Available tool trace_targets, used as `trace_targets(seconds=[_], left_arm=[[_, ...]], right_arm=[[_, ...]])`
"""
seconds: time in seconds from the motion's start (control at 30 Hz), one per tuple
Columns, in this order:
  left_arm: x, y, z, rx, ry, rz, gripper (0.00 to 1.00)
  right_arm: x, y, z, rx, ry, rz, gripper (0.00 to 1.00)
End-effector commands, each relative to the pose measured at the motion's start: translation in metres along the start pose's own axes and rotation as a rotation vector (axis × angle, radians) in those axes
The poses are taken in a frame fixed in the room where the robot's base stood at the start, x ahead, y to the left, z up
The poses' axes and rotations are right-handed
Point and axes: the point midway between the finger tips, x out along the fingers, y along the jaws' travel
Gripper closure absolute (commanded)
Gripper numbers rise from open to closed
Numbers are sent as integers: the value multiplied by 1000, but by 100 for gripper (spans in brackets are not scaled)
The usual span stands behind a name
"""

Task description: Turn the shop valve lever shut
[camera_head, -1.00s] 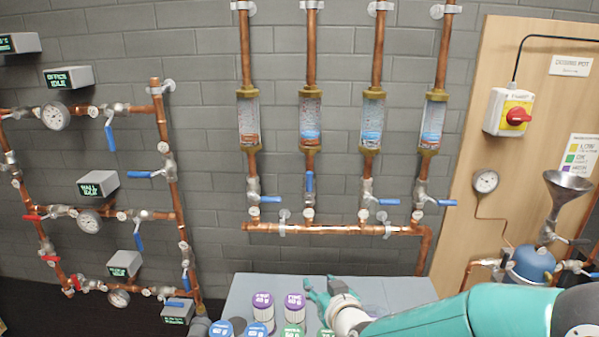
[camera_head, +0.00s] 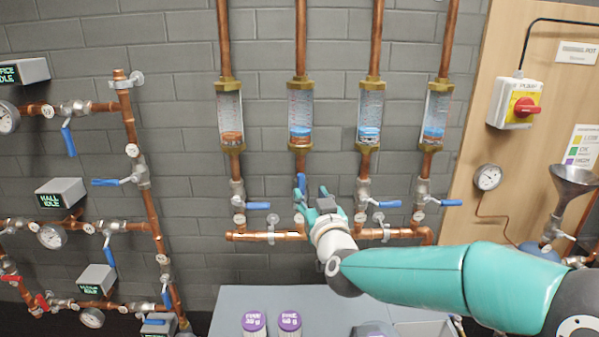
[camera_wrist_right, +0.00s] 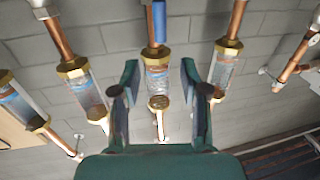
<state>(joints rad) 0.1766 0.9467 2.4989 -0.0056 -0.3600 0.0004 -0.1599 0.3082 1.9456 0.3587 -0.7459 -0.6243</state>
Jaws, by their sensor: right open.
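Four sight-glass columns carry blue-handled valves along a copper manifold. The second column's blue lever (camera_head: 301,183) stands upright along its pipe, while the other three levers lie sideways. No shop label is readable. My right gripper (camera_head: 312,199) is open, just in front of and below the upright lever, hiding that valve's body. In the right wrist view, a blue lever (camera_wrist_right: 158,22) shows at the top, with a sight glass (camera_wrist_right: 157,75) between the two spread fingers (camera_wrist_right: 160,95). Contact with the lever cannot be told. My left gripper is not in view.
Neighbouring blue levers (camera_head: 258,206) and (camera_head: 389,204) flank my gripper closely. The copper manifold (camera_head: 272,236) runs below. A grey bench (camera_head: 232,306) with purple-lidded jars (camera_head: 254,322) is beneath. A pump switch (camera_head: 514,104) and funnel (camera_head: 573,181) are at right.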

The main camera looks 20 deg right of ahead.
Motion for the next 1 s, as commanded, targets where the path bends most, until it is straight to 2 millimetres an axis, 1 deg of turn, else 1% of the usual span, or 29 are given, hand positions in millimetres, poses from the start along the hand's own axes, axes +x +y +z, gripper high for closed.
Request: trace_targets(seconds=[0.03,0.3,0.4,0.5,0.7,0.97,1.0], left_arm=[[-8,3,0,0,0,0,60],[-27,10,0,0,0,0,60],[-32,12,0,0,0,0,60],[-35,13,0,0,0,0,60],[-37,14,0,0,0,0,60],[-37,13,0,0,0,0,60],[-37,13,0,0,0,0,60]], right_arm=[[13,0,-3,-1,-2,1,56],[70,-2,-2,0,-2,-2,56],[86,-2,-2,-1,0,-3,56],[96,-2,-1,-1,-1,-4,56],[106,-3,0,0,0,-4,56],[106,-3,0,0,0,-5,56],[106,-3,0,0,0,-5,62]])
